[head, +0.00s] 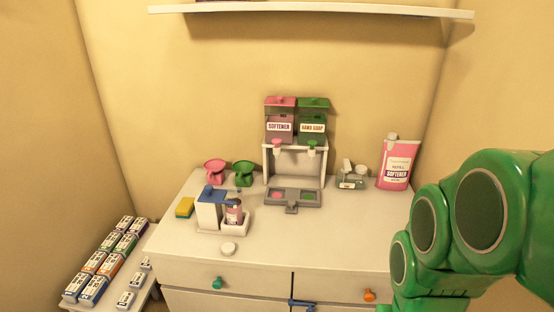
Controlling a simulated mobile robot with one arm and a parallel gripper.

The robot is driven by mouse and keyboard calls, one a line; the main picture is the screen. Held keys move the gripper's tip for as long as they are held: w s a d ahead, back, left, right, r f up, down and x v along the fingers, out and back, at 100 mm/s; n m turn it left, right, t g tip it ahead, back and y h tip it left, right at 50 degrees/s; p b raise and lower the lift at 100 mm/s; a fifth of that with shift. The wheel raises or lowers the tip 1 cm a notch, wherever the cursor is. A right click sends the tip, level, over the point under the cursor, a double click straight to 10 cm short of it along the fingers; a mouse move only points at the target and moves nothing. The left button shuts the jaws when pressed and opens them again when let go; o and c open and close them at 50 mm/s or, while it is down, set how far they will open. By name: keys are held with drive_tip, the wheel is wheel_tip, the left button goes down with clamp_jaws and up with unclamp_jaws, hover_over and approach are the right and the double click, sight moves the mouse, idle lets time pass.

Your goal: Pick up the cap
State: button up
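A small round white cap (229,248) lies on the top of the white dresser, near its front edge, in the head view. It stands apart from the white tray behind it. My green arm fills the right side of the view. My gripper at its end does not show, so its distance from the cap cannot be told.
A white tray (234,230) holds a small bottle (234,212) beside a blue-topped white container (211,207). The dresser's front right (340,240) is clear.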

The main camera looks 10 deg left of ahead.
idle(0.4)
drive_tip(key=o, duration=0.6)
